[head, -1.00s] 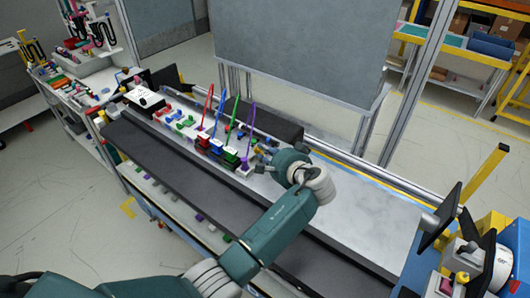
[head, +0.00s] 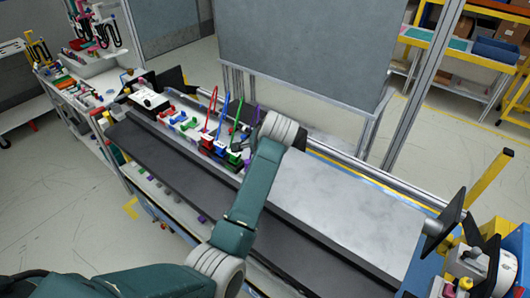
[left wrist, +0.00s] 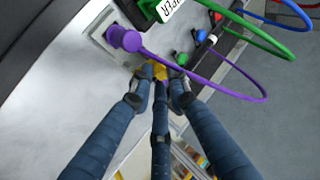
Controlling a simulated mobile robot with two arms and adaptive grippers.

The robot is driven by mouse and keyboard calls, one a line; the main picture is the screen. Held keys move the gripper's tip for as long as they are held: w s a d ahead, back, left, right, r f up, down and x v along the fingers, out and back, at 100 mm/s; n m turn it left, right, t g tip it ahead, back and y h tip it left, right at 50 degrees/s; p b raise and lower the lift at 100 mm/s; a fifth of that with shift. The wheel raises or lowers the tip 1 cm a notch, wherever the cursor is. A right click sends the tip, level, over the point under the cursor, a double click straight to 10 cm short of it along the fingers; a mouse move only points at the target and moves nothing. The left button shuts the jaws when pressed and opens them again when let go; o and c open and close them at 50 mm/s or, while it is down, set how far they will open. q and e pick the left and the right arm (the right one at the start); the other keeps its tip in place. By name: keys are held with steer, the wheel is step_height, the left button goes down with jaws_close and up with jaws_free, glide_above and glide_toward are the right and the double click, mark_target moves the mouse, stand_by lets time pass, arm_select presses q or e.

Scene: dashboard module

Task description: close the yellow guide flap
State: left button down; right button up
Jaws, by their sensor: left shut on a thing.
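In the left wrist view, the three dark fingers of my left gripper (left wrist: 158,88) are closed in around a small yellow piece, the guide flap (left wrist: 158,70). The fingertips partly cover it, so its angle is hard to tell. It sits at the edge of the grey board, beside the purple plug (left wrist: 125,38). In the head view my left arm reaches over the work table, and its wrist hides most of the gripper and the flap. My right gripper is in neither view.
A purple cable (left wrist: 205,85) loops close to the fingers. A green connector block (left wrist: 150,8) and green cable (left wrist: 262,34) are near. Coloured connectors with upright red (head: 210,108) and blue cables stand left of the wrist. The grey tabletop (head: 345,215) to the right is clear.

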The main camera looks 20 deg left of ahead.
arm_select(q)
steer(key=h, duration=0.1)
steer(key=a+g+h, duration=0.1)
steer(key=a+f+n+h, duration=0.1)
steer(key=h, duration=0.1)
steer(key=shift+w+a+g, duration=0.2)
steer(key=shift+w+g, duration=0.1)
steer(key=shift+w, duration=0.05)
steer(key=shift+s+a+f+g+h, duration=0.1)
steer(key=shift+f+g+h, duration=0.25)
steer(key=shift+h, duration=0.45)
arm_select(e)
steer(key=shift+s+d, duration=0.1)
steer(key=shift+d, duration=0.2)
arm_select(q)
steer(key=shift+s+f, duration=0.1)
steer(key=shift+f, duration=0.05)
steer(key=c, duration=1.9)
jaws_free()
steer(key=shift+c, duration=0.2)
steer(key=shift+o, duration=0.9)
steer(key=shift+w+a, duration=0.15)
steer(key=shift+w, duration=0.2)
steer(key=shift+r, duration=0.3)
steer(key=v, duration=1.1)
steer(key=shift+r, duration=0.15)
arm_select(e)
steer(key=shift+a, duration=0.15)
